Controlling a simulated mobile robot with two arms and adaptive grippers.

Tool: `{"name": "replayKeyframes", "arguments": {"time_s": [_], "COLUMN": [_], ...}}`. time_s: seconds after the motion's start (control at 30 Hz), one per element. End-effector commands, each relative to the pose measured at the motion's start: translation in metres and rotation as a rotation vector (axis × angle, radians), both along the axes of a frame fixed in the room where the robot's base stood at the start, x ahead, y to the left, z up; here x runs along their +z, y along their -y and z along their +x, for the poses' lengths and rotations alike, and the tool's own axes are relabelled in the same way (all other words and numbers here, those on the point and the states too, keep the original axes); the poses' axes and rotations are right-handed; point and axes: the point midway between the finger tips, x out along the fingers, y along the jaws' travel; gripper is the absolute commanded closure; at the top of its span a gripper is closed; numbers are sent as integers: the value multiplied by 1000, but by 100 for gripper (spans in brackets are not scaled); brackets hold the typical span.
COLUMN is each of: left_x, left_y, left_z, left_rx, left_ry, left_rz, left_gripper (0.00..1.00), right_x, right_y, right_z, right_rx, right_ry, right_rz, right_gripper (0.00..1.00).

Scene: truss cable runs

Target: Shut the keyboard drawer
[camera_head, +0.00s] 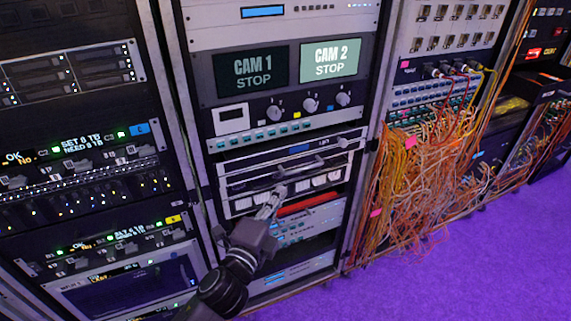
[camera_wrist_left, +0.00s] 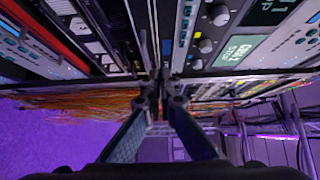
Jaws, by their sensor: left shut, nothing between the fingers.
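The keyboard drawer (camera_head: 240,187) appears to be the flat unit with a bar handle (camera_head: 283,168) in the middle rack, below the two CAM screens. I cannot tell how far out it stands. My left gripper (camera_head: 276,192) is in front of the rack, just below the handle in the picture. Its fingers are shut and empty. In the left wrist view the closed fingertips (camera_wrist_left: 162,78) are at the centre, close to a pale rail-like edge (camera_wrist_left: 146,25); touch cannot be told. My right gripper is not in view.
A tangle of orange cables (camera_head: 410,190) hangs from the rack on the right. A rack with lit panels (camera_head: 90,160) stands on the left. A red strip (camera_head: 308,207) is just below the drawer area. The purple floor (camera_head: 450,270) at lower right is clear.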

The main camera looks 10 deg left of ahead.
Motion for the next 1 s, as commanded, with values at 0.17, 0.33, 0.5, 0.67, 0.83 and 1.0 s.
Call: {"name": "replayKeyframes", "arguments": {"time_s": [0.17, 0.33, 0.5, 0.67, 0.83, 1.0], "left_x": [2, 2, 2, 1, 0, -1], "left_y": [5, 11, 15, -1, -8, -10], "left_z": [31, 63, 92, 110, 119, 121], "left_rx": [0, 0, 0, 0, -1, -1], "left_ry": [0, -2, -1, -3, -3, -3], "left_rz": [-3, -4, -3, -2, -4, -4], "left_gripper": [100, 100, 100, 100, 100, 100], "right_x": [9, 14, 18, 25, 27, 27], "right_y": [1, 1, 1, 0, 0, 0], "right_z": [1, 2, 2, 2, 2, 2], "right_rx": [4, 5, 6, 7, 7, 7], "right_ry": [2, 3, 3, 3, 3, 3], "right_rz": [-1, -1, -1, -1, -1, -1], "right_gripper": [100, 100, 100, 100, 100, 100]}}
